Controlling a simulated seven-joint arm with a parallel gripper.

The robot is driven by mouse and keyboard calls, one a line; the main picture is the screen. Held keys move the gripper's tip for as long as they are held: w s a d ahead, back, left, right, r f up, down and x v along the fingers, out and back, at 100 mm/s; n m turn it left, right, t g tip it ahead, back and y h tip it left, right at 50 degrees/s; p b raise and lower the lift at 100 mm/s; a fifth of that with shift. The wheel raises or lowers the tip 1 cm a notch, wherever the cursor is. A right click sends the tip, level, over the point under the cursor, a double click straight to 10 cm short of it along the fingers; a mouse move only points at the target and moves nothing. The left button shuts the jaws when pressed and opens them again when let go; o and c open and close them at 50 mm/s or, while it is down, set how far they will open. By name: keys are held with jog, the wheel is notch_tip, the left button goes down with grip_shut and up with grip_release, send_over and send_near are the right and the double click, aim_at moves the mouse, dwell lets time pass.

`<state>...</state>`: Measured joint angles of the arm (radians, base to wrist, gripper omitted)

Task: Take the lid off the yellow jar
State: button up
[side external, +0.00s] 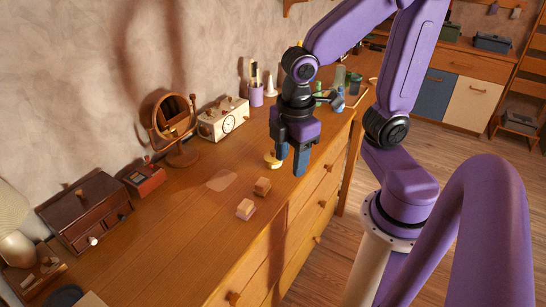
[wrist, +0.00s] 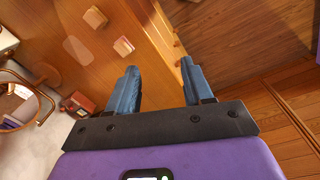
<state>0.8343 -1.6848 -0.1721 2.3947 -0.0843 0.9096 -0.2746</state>
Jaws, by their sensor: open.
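My gripper (side external: 291,158) is open and empty above the dresser top, with its blue fingers pointing down. It also shows in the wrist view (wrist: 160,85), with bare wood between the fingers. A small yellow, round thing (side external: 272,161) shows just left of the fingers in the side view. It may be the yellow jar or its lid, partly hidden by my gripper; I cannot tell which. I see no yellow jar in the wrist view.
A clock box (side external: 223,120), round mirror (side external: 172,118), red box (side external: 145,178) and small drawer chest (side external: 86,212) stand along the wall. A dark green jar (side external: 355,84) stands farther back. The mid-left top is mostly clear.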

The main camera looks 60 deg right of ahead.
jog(key=w+d+f+n+h, duration=0.1)
jog(key=w+d, duration=0.2)
jog(key=w, duration=0.3)
jog(key=w+d+n+h, duration=0.1)
jog(key=w+d, duration=0.3)
jog(key=w, duration=0.2)
jog(key=n+g+h, duration=0.1)
send_near(273, 151)
jog(key=shift+s+d+f, duration=0.1)
jog(key=shift+d+f, duration=0.3)
jog(key=shift+f, duration=0.2)
jog(key=shift+s+d+f, duration=0.1)
jog(key=shift+d+f, duration=0.3)
jog(key=shift+f, duration=0.25)
jog(key=shift+n, duration=0.3)
jog(key=shift+w+a+x, duration=0.1)
jog(key=shift+a+x, duration=0.05)
jog(key=shift+x, duration=1.25)
jog(key=shift+w+a+x, duration=0.15)
jog(key=shift+x, duration=1.3)
jog(key=shift+f, duration=0.1)
grip_shut()
